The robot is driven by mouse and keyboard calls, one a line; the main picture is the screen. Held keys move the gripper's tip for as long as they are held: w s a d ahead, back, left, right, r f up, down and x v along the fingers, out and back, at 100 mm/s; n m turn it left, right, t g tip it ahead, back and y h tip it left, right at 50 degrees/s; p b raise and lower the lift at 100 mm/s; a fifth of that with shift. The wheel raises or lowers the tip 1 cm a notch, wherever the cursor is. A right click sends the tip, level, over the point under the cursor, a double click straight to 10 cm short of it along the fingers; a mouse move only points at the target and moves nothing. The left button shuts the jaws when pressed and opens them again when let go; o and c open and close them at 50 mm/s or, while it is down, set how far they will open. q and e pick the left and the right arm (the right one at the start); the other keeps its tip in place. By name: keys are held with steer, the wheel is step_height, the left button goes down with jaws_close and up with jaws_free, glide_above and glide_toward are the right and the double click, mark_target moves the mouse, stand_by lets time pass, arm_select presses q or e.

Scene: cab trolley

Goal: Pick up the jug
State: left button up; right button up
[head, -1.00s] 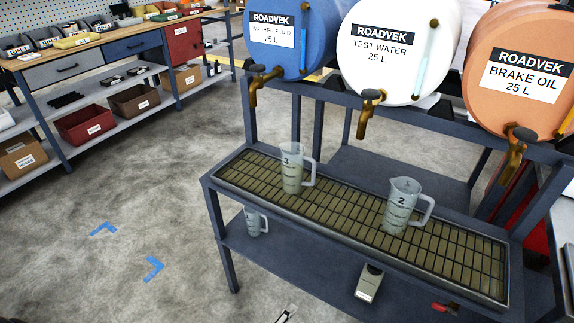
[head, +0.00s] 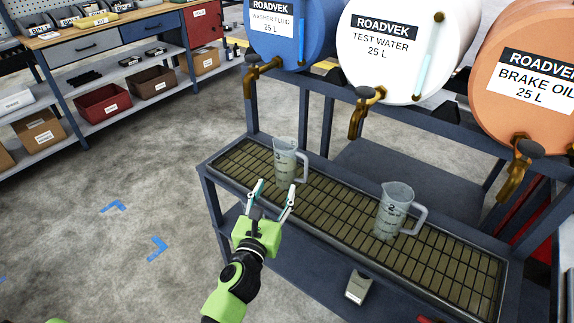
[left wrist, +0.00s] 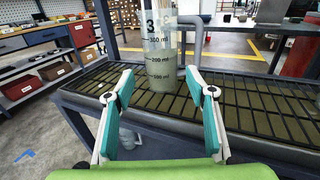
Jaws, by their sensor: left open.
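A clear measuring jug marked 3 (head: 287,160) stands upright on the drip grate (head: 335,205), its handle to the right. In the left wrist view this jug (left wrist: 160,45) is straight ahead, with a murky lower part. A second jug, marked 2 (head: 392,212), stands further right on the grate. My left gripper (head: 274,187) is open and empty at the grate's front edge. Its fingers point at jug 3, just short of it. A smaller jug (left wrist: 128,138) shows partly below the grate in the left wrist view. My right gripper is not in view.
Blue (head: 290,30), white (head: 395,50) and orange (head: 525,80) drums with brass taps hang above the grate. A small grey device (head: 358,287) lies on the lower shelf. A workbench with bins (head: 103,103) stands at the left; the floor before it is clear.

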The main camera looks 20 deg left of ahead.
mark_target(283, 174)
arm_select(q)
steer(key=w, duration=0.9)
steer(key=shift+f, duration=0.1)
steer(key=shift+s, duration=0.1)
steer(key=shift+c, duration=0.4)
steer(key=c, duration=0.7)
